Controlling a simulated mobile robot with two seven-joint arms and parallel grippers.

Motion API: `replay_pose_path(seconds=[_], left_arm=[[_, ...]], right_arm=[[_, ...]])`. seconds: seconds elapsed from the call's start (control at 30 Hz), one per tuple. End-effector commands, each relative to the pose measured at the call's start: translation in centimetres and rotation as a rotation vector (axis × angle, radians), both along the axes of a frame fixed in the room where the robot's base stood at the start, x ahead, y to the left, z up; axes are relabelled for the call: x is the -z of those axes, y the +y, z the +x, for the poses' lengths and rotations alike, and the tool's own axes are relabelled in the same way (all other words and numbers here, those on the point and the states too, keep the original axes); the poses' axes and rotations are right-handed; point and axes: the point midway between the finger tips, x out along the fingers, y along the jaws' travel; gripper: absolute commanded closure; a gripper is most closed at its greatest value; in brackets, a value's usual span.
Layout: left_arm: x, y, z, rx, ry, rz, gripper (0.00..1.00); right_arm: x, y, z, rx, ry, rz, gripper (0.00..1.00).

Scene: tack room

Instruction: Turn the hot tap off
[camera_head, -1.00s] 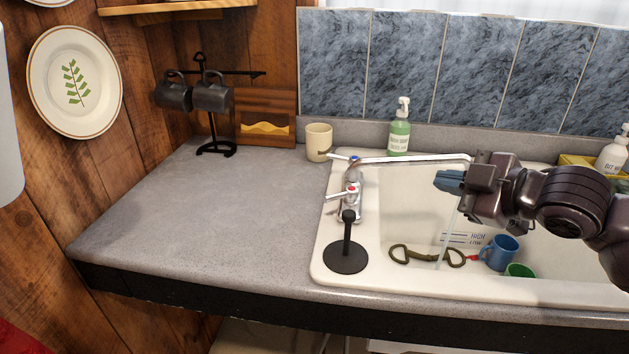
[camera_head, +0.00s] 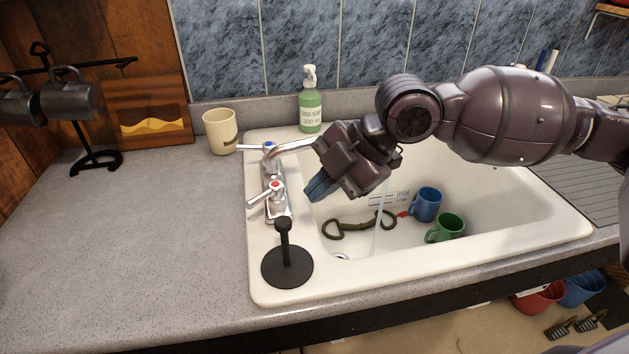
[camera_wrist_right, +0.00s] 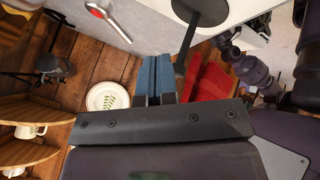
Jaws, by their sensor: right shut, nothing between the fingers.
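The hot tap (camera_head: 275,190) is a chrome lever with a red dot, on the left rim of the white sink (camera_head: 262,292). Its lever points left toward the counter. The red-dotted lever also shows at the top of the wrist view (camera_wrist_right: 97,11). The cold tap (camera_head: 268,149), with a blue dot, stands behind it. A thin stream of water (camera_head: 379,220) falls into the basin. My right gripper (camera_head: 312,193) is shut and empty, its blue fingertips just right of the hot tap and apart from it. The spout's end is hidden behind this gripper. My left gripper is not seen.
A black stand with a round base (camera_head: 287,267) stands on the rim in front of the taps. A cream cup (camera_head: 220,131) and a green soap bottle (camera_head: 310,107) stand behind. Blue (camera_head: 427,204) and green (camera_head: 446,228) mugs lie in the basin. The left counter is clear.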

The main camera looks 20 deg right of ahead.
Motion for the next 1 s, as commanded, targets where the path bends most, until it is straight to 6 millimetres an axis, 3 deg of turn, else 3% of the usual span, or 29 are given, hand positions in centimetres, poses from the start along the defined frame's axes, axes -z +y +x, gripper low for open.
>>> replay_pose_path(seconds=[0.4, 0.7, 1.0], left_arm=[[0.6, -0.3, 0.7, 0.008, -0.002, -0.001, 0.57], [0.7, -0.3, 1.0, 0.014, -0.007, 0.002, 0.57], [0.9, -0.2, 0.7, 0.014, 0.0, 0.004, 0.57]], right_arm=[[5.9, 4.6, 1.7, -0.002, 0.003, 0.003, 1.0], [4.9, 6.1, 4.7, 0.001, 0.0, 0.002, 1.0], [4.7, 6.3, 5.1, 0.001, -0.002, 0.0, 1.0]])
